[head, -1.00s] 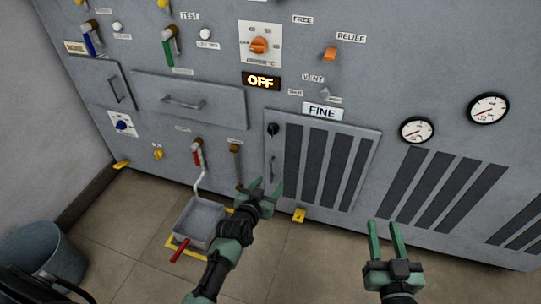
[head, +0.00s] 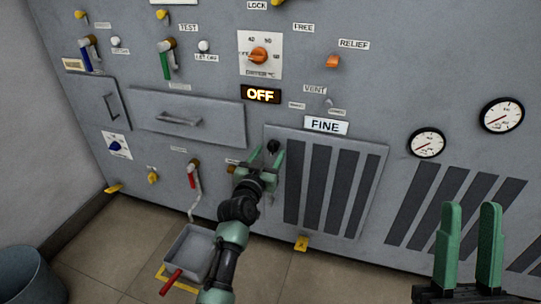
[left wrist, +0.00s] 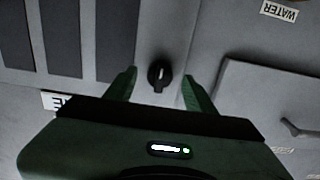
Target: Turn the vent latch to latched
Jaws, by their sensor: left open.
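A black knob (head: 273,146) with a pale mark sits at the upper left corner of the slatted panel door (head: 375,165); I take it for the vent latch. In the left wrist view the knob (left wrist: 160,75) shows between the fingertips, with a gap on each side. My left gripper (head: 266,157) is open in front of it, partly covering the door's left edge. I cannot tell how deep the fingers reach around the knob. My right gripper (head: 471,215) is open and empty at the lower right, apart from the panel.
A FINE label (head: 325,125) is above the door, and a lit OFF sign (head: 261,94) is further up. A small grey lever (head: 328,102) is under the VENT label. A grey tray (head: 188,250) with a red handle stands on the floor at the lower left. Gauges (head: 426,143) are at the right.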

